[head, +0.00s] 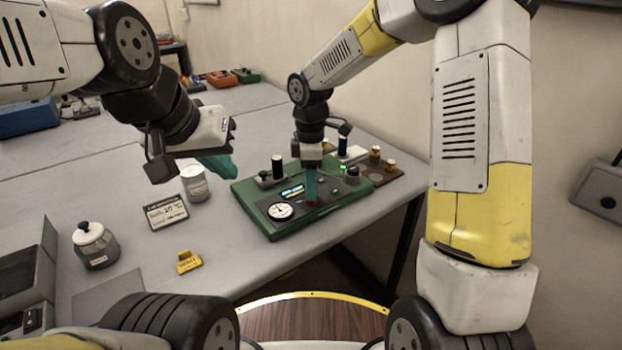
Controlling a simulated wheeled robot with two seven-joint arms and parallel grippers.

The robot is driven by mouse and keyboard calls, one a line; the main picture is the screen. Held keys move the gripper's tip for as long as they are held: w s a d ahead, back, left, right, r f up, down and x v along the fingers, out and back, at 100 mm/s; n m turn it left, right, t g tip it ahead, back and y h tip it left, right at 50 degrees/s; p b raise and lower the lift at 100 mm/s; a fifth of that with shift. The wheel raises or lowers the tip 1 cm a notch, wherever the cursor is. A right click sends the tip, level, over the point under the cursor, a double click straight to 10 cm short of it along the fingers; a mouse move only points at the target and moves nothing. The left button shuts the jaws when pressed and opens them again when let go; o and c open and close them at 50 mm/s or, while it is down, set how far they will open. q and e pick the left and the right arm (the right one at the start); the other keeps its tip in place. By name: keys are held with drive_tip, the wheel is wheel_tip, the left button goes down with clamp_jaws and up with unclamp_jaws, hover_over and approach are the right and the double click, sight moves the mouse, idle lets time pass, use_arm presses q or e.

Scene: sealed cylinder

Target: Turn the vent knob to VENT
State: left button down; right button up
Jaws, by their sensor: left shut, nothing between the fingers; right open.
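A green apparatus base (247,196) with a dark panel (335,192) stands on the grey table. The panel carries a round white gauge (281,211) and a small lit display (292,190). My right gripper (311,199) points down over the panel, its teal fingertips close to a small reddish part there. They hide most of that part, and I cannot tell whether they touch it. A dark knob (352,173) sits at the panel's right. I cannot read which control is the vent knob. My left gripper (222,168) is shut and empty, above the table left of the apparatus.
A white-lidded jar (195,184), a label card (167,212), a glass jar with a black-knobbed lid (95,246) and a yellow block (188,262) stand left of the apparatus. A brown board (384,174) with small spools is behind it. The table's front edge is near.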

drive_tip(key=shift+f, duration=1.5)
clamp_jaws()
